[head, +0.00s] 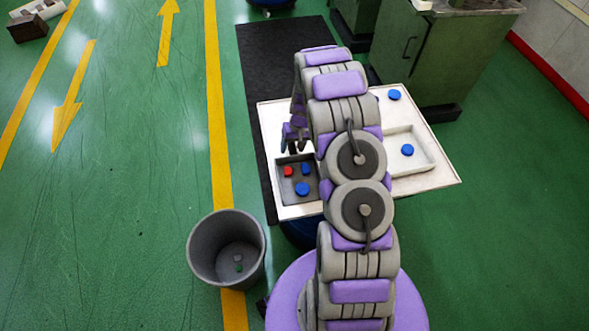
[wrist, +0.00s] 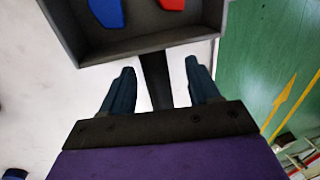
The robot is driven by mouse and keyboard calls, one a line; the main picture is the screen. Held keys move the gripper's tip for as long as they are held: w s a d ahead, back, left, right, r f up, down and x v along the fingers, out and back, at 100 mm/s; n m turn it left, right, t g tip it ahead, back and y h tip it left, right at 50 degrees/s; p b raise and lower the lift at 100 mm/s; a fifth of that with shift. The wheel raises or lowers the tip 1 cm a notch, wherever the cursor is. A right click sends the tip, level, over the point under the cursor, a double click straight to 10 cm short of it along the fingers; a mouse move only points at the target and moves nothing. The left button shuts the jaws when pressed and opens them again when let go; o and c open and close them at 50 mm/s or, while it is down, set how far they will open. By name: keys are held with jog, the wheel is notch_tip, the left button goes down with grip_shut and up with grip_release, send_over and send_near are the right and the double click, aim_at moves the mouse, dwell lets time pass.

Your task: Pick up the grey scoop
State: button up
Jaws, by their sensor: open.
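The grey scoop (head: 288,188) lies at the near left part of the white tabletop (head: 268,125). It holds a red piece (head: 288,171), a blue piece (head: 305,169) and a round blue piece (head: 302,189). In the wrist view the scoop's pan (wrist: 150,43) is at the top and its dark handle (wrist: 155,82) runs down towards me. My gripper (wrist: 160,68) is open, with one finger on each side of the handle and a gap on both sides. In the head view my gripper (head: 298,147) is just beyond the pan, and the handle is mostly hidden.
A pale tray (head: 430,160) with a blue disc (head: 407,150) is on the right of the tabletop. Another blue disc (head: 394,95) lies behind it. A grey bucket (head: 200,250) stands on the floor at left. Green cabinets (head: 420,50) stand behind.

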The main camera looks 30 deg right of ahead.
aim_at(296, 163)
jog(key=f, duration=0.1)
jog(key=d+f, duration=0.1)
jog(key=shift+f, duration=0.4)
jog(key=shift+a+r, duration=0.1)
jog(key=shift+a, duration=0.25)
jog(key=shift+c, duration=0.2)
jog(key=shift+a, duration=0.4)
jog(key=c, duration=0.6)
jog(key=shift+d, duration=0.5)
grip_shut()
jog(key=shift+a, duration=0.1)
jog(key=shift+a, duration=0.1)
